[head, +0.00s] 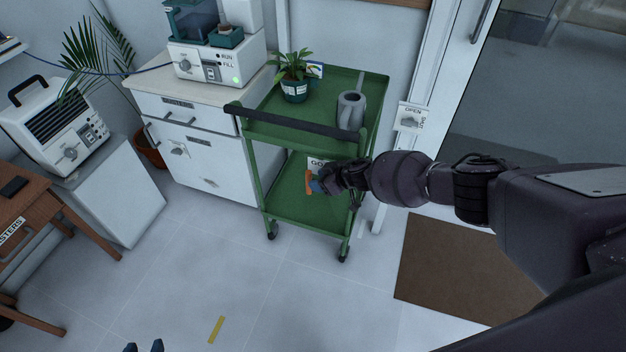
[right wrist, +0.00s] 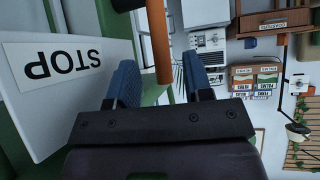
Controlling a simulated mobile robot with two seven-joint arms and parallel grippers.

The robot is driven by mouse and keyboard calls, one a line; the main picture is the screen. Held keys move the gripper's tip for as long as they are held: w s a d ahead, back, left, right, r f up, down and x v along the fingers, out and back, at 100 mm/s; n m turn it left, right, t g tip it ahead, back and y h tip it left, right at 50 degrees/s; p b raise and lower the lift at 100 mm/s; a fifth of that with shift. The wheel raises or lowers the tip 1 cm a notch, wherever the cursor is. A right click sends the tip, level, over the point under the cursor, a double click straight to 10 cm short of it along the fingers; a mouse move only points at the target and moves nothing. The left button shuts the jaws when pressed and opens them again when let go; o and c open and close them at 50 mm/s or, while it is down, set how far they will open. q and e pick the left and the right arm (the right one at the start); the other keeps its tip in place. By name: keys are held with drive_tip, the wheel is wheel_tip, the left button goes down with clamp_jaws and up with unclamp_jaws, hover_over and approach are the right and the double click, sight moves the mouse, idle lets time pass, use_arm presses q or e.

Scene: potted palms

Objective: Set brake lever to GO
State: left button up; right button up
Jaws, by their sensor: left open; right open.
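The brake lever shows as an orange handle (head: 310,183) on the near side of the green cart (head: 322,208), below a white GO plate (head: 315,163). My right gripper (head: 317,187) is at the lever. In the right wrist view the orange lever (right wrist: 158,42) stands between the two blue fingers of the open right gripper (right wrist: 160,70), with gaps visible on both sides. A white plate reading STOP (right wrist: 62,62) is on the left there, upside down. My left gripper (head: 144,347) is open and empty at the bottom edge; only its fingertips show.
The cart's top holds a potted plant (head: 294,86) and a grey watering can (head: 351,108). A white cabinet (head: 205,150) stands left of the cart. A brown mat (head: 462,270) lies at the right by the door.

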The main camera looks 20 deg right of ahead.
use_arm(q)
drive_tip(key=shift+s+a+r+p, duration=0.1)
drive_tip(key=shift+s+r+p, duration=0.05)
drive_tip(key=shift+r+p, duration=0.45)
drive_tip(key=shift+s+r+p, duration=0.15)
drive_tip(key=shift+r+p, duration=0.3)
drive_tip(key=shift+p, duration=0.15)
use_arm(e)
drive_tip(key=v, duration=0.5)
drive_tip(key=shift+s+d+r, duration=0.1)
drive_tip(key=shift+s+d, duration=0.1)
drive_tip(key=shift+s, duration=0.05)
use_arm(q)
drive_tip(key=shift+w+r, duration=0.15)
drive_tip(key=shift+w, duration=0.05)
